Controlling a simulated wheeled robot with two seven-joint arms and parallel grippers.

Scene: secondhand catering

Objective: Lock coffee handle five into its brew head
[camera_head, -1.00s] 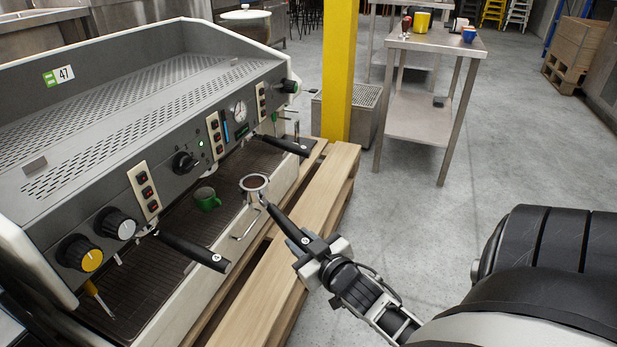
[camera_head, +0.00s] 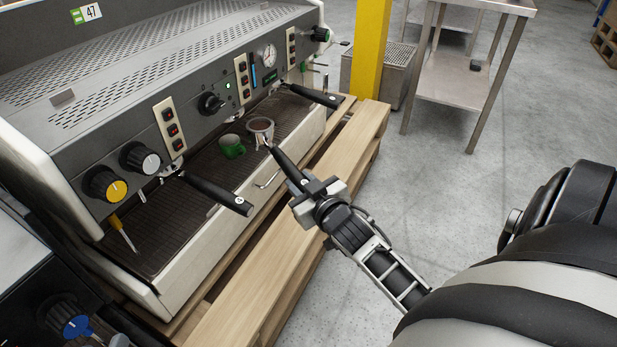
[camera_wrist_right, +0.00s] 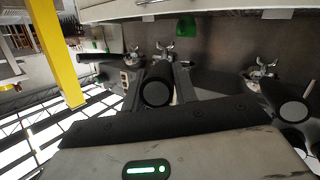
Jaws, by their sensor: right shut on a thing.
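The held coffee handle has a black grip (camera_head: 286,163) and a metal basket (camera_head: 261,129) with dark grounds in it. My right gripper (camera_head: 316,196) is shut on the grip's near end. The basket is over the drip tray's front part, beside the green cup, apart from the machine's underside. In the right wrist view the grip (camera_wrist_right: 157,90) shows end-on between the fingers. Two other handles sit in the coffee machine (camera_head: 188,127), one near left (camera_head: 215,193) and one far right (camera_head: 314,96). The brew head between them is hidden in the head view. My left gripper is out of view.
The green cup (camera_head: 231,147) stands on the dark drip tray (camera_head: 160,240). A wooden pallet (camera_head: 250,283) runs along the machine's front. A yellow post (camera_head: 372,50) and a steel table (camera_head: 462,88) stand beyond. Open floor lies right of the pallet.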

